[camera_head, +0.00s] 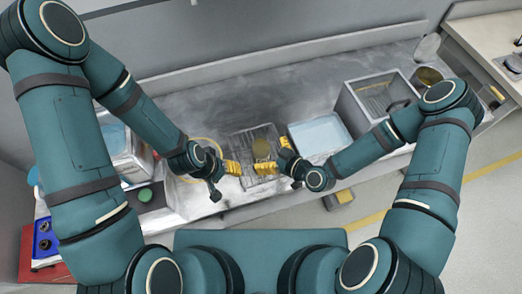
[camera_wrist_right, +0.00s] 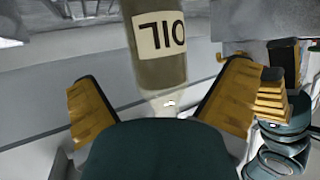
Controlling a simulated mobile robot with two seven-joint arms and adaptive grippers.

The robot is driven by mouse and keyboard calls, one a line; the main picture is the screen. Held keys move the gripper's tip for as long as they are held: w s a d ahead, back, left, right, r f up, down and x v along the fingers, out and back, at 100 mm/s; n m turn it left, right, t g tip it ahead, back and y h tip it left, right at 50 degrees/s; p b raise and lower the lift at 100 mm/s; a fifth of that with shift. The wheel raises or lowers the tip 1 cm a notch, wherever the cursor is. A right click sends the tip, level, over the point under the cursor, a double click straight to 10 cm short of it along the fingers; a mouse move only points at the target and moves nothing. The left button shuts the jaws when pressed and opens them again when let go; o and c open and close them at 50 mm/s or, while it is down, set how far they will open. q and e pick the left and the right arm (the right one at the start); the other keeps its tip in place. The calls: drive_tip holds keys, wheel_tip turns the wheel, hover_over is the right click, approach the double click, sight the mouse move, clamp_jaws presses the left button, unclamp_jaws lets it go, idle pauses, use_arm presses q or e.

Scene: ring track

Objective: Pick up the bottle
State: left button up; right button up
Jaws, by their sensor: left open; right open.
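The bottle (camera_wrist_right: 160,55) is olive-coloured with a white label reading "OIL", upside down in the right wrist view. Its pale neck points toward my right gripper. In the head view it shows as a small olive shape (camera_head: 261,148) over the dark ridged rack. My right gripper (camera_head: 266,166) has open yellow fingers; in the wrist view they stand apart on either side of the bottle's neck end, with gaps visible. My left gripper (camera_head: 232,168) is open and empty, just left of the right one; its yellow fingers also show in the wrist view (camera_wrist_right: 271,100).
The ridged rack (camera_head: 240,142) sits on the grey counter. A light blue tray (camera_head: 320,134) and a metal bin (camera_head: 352,105) stand to the right. A yellow ring (camera_head: 206,140) lies at the left, with a green-lidded item (camera_head: 145,195) further left. The counter's back is clear.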

sight(261, 139)
drive_tip(key=x, duration=0.3)
drive_tip(key=shift+w+a+f, duration=0.15)
drive_tip(key=shift+w+a, duration=0.05)
drive_tip(key=c, duration=1.4)
drive_tip(key=shift+c, duration=0.2)
wheel_tip(261, 139, up, 10)
drive_tip(key=shift+r+p, duration=0.1)
drive_tip(key=shift+p, duration=0.2)
